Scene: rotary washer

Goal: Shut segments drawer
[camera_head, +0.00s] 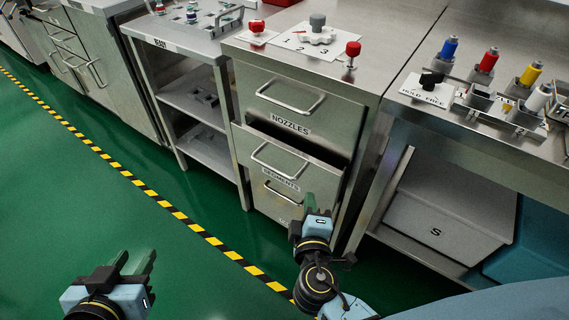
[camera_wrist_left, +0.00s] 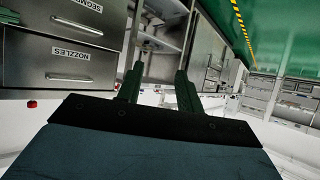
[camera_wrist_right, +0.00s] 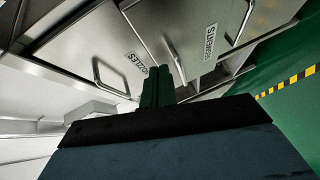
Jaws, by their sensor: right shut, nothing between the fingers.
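The segments drawer (camera_head: 285,165) is the middle drawer of a steel cabinet and stands partly pulled out, with a dark gap above its front. Its label and bar handle also show in the right wrist view (camera_wrist_right: 180,18). My right gripper (camera_head: 309,204) is shut and empty, low in front of the cabinet near the drawer's lower right; its fingers are together in the right wrist view (camera_wrist_right: 157,88). I cannot tell whether it touches the drawer. My left gripper (camera_head: 138,262) is open and empty over the floor at lower left, well away from the cabinet.
The nozzles drawer (camera_head: 285,98) above looks shut. Open shelves (camera_head: 195,95) stand left of the cabinet. A bench with colored parts and a grey bin (camera_head: 445,215) beneath it stand at right. The green floor (camera_head: 90,190) with striped tape is clear.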

